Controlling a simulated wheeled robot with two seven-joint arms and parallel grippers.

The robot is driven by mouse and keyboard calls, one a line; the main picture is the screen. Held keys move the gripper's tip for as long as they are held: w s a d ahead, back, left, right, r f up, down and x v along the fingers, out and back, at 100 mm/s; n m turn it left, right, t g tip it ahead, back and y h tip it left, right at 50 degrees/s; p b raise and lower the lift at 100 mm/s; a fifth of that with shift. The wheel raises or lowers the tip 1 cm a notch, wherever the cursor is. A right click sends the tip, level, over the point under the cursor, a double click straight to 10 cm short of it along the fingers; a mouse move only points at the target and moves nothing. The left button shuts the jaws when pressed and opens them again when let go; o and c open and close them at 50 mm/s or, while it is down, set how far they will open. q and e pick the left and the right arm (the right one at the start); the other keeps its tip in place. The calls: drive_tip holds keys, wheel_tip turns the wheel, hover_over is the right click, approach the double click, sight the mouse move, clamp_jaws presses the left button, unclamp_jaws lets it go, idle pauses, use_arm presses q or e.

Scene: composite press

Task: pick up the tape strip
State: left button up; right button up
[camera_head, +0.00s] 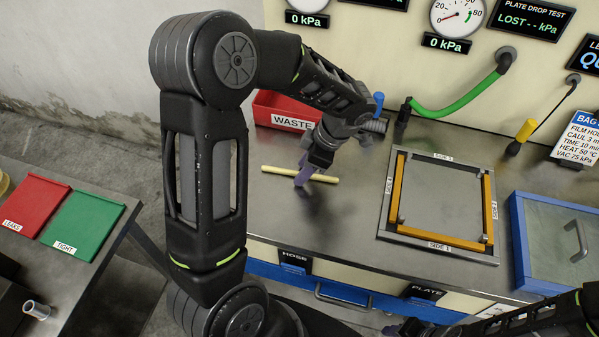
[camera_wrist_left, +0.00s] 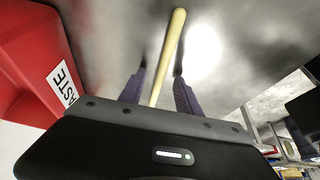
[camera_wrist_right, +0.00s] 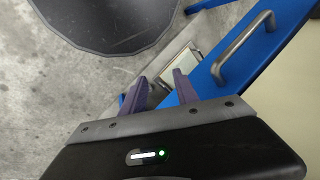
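The tape strip (camera_head: 322,177) is a thin pale yellow bar lying on the grey metal bench, left of the plate frame. My left gripper (camera_head: 302,177) is down at the strip, near its middle. In the left wrist view the strip (camera_wrist_left: 168,52) runs between the two purple fingers of the left gripper (camera_wrist_left: 160,92), which stand apart on either side of it. A gap shows beside the strip there. My right gripper (camera_wrist_right: 157,90) is open and empty, with its purple fingers apart, low in front of the blue drawer fronts.
A red waste bin (camera_head: 284,116) stands behind the strip, close to the left gripper. A plate framed with orange strips (camera_head: 487,205) lies to the right, beside a blue box (camera_head: 550,240). A green hose (camera_head: 455,106) and a blue-handled item (camera_head: 379,103) are behind.

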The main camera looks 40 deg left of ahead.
use_arm(q)
drive_tip(key=shift+c, duration=0.2)
clamp_jaws()
idle(0.5)
